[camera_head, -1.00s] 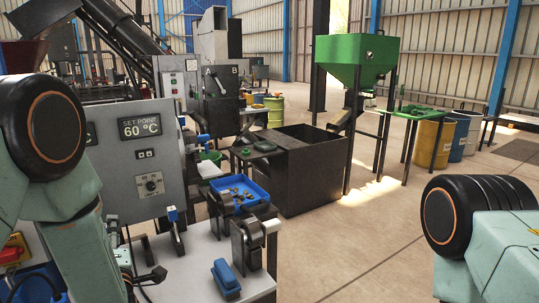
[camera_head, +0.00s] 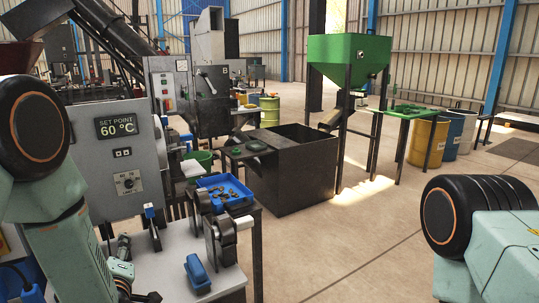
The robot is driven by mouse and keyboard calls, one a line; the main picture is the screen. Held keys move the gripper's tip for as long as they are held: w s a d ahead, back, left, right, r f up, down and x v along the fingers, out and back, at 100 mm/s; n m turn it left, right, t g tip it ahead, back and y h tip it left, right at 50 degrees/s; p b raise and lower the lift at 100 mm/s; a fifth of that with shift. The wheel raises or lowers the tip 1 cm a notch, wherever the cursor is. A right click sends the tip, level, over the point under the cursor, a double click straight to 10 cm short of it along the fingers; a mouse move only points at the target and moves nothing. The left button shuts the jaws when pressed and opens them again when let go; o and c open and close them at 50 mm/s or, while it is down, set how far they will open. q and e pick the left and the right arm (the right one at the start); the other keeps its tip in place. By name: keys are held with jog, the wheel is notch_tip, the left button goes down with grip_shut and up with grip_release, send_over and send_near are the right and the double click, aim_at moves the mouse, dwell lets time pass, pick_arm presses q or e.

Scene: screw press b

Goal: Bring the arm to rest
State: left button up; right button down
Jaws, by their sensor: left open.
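My left arm comes in from the left edge and hangs down in front of the control cabinet. My left gripper (camera_head: 136,291) is low at the bottom left, by the near edge of the white worktable (camera_head: 215,284). It is open, with nothing seen between its fingers; its lower part is cut by the frame edge. My right arm shows only as a joint and pale green link at the lower right. Its gripper is out of view.
A grey control cabinet (camera_head: 88,165) reading 60 °C stands behind my left arm. The worktable bears a blue tray (camera_head: 245,200) and a blue-handled part (camera_head: 197,270). A dark open bin (camera_head: 290,185) and green hopper (camera_head: 348,52) stand beyond. The floor at centre right is clear.

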pick_arm(q)
jog(key=s+d+f+m+g+h, duration=0.1)
jog(key=f+m, duration=0.1)
jog(key=f, duration=0.1)
jog(key=s+d+f+m+g+h, duration=0.1)
jog(key=s+f+m, duration=0.1)
jog(key=f, duration=0.2)
jog(key=s+d+f+m+g+h, duration=0.1)
jog(key=s+f, duration=0.1)
jog(key=f, duration=0.1)
jog(key=shift+s+f+m+h+b, duration=0.2)
jog(key=shift+m+h+b, duration=0.1)
jog(key=shift+m, duration=0.1)
jog(key=s+d+f+m+g+h+b, duration=0.1)
jog(key=s+d+f+m+g, duration=0.1)
jog(key=s+f, duration=0.4)
jog(key=s+d+f+m+g+h+b, duration=0.1)
jog(key=s+d+f+m+g, duration=0.2)
jog(key=s, duration=1.2)
jog(key=s+d+f+m+g+h+b, duration=0.1)
jog(key=s+f+m+g, duration=0.3)
jog(key=s+f, duration=0.5)
jog(key=shift+s+d+g+h+b, duration=0.4)
jog(key=shift+s+d+g, duration=0.3)
jog(key=shift+g, duration=0.5)
